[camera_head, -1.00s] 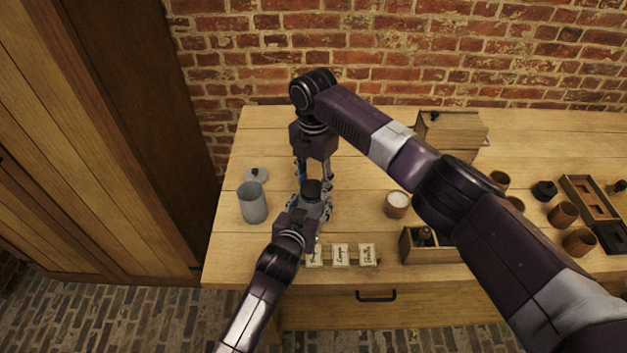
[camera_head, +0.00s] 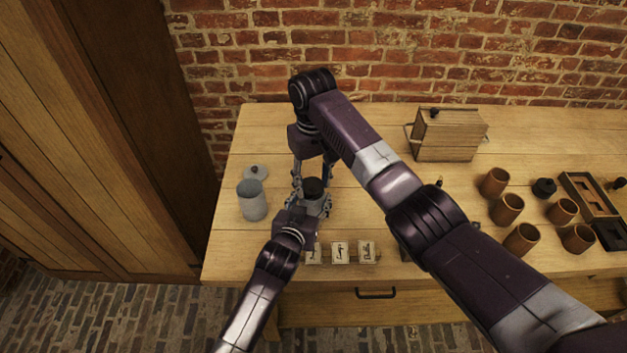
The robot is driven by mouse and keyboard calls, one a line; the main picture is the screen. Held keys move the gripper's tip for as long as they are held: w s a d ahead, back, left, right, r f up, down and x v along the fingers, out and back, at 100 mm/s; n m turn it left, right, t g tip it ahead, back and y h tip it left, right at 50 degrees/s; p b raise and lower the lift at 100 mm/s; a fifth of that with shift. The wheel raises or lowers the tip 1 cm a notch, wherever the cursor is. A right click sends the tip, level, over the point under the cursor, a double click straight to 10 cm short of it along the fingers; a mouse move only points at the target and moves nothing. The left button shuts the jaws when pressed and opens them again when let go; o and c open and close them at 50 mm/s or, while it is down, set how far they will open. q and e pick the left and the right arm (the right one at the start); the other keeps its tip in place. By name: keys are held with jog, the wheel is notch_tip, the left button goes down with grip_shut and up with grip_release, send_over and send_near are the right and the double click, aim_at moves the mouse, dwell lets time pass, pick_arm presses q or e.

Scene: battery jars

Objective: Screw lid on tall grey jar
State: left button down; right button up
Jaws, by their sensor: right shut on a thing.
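A grey jar (camera_head: 317,205) stands near the left part of the table between my two grippers, partly hidden by them. A dark round lid (camera_head: 314,187) is at its top; I cannot tell how well it is seated. My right gripper (camera_head: 312,179) points down from above, its fingers shut on the lid. My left gripper (camera_head: 311,207) is at the jar's side from the front, its fingers beside the jar; their grip is unclear. Another light grey jar (camera_head: 252,203) stands upright to the left, apart from both grippers.
Small white cards (camera_head: 340,253) line the front edge. Several brown cups (camera_head: 508,209) and a dark wooden tray (camera_head: 577,188) are at right. A wooden box (camera_head: 447,137) stands at the back.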

jog(key=m, duration=0.4)
jog(key=shift+a, duration=0.2)
jog(key=m, duration=0.4)
jog(key=shift+m, duration=0.3)
jog(key=m, duration=0.4)
jog(key=shift+a, duration=0.15)
jog(key=m, duration=0.5)
jog(key=shift+w, duration=0.15)
jog(key=o, duration=0.7)
